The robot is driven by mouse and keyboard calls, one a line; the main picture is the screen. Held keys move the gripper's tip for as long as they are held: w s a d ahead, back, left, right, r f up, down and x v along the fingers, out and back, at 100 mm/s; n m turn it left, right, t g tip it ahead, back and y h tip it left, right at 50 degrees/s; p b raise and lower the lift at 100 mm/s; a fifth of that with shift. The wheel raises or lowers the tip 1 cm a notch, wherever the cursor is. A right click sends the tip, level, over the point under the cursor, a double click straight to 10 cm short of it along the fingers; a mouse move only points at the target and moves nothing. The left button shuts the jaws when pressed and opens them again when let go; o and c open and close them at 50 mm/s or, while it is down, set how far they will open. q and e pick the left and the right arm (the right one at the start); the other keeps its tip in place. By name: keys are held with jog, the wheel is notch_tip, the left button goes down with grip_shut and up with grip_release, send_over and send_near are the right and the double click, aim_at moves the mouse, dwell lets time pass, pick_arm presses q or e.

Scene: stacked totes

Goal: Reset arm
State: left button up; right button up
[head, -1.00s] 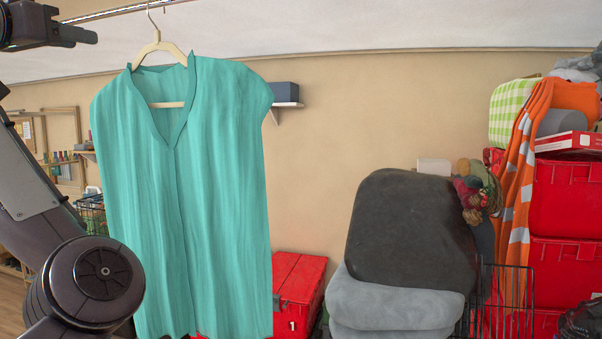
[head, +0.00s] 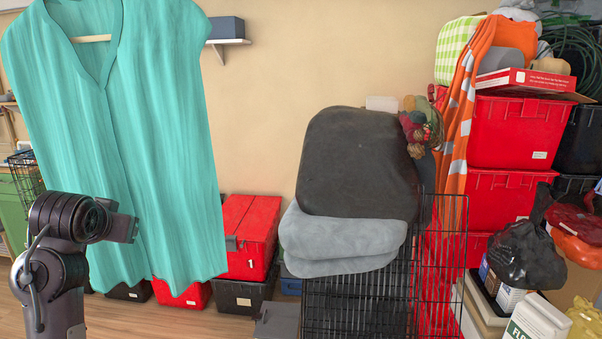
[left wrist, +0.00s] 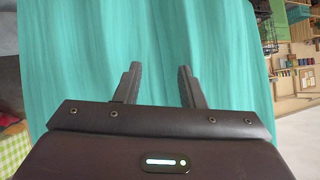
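My left arm (head: 58,265) stands at the lower left of the head view, bent in front of a hanging teal garment (head: 150,130). In the left wrist view my left gripper (left wrist: 160,68) has its two fingers apart with nothing between them. The teal garment also fills most of the left wrist view (left wrist: 160,30), beyond the fingers; whether they touch it I cannot tell. My right arm and gripper are in neither view.
A black wire crate (head: 385,290) stands at the centre right, with grey cushions (head: 340,240) and a dark cushion (head: 360,165) above. Red totes (head: 515,130) are stacked at right, with a black bag (head: 525,255) nearby. More red totes (head: 250,235) stand along the wall.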

pick_arm(q)
jog(key=s+d+f+g, duration=0.1)
jog(key=s+d+f, duration=0.2)
jog(key=f, duration=0.3)
jog(key=s+d+f+m+g, duration=0.1)
jog(key=s+d+f, duration=0.25)
jog(key=f, duration=0.35)
jog(key=s+d+f+g, duration=0.1)
jog(key=s+d+f, duration=0.1)
jog(key=s+f, duration=0.3)
jog(key=s+d+f+g+h, duration=0.1)
jog(key=s+d+f, duration=0.25)
jog(key=s, duration=0.25)
jog(key=s+d+f+m+g+h, duration=0.1)
jog(key=s+d+f+g, duration=0.1)
jog(key=s+f, duration=0.3)
jog(key=s+d+f+g+h, duration=0.1)
jog(key=s+d+f, duration=0.25)
jog(key=s, duration=0.25)
notch_tip(320, 180, down, 29)
jog(key=s+g, duration=0.1)
jog(key=s, duration=0.1)
jog(key=s+a+f, duration=0.1)
jog(key=s+f, duration=0.9)
jog(key=s+a+f+g, duration=0.1)
jog(key=s+a+f, duration=0.1)
jog(key=s+f, duration=0.8)
jog(key=shift+a+g, duration=0.25)
jog(key=shift+g, duration=0.05)
jog(key=shift+f, duration=0.1)
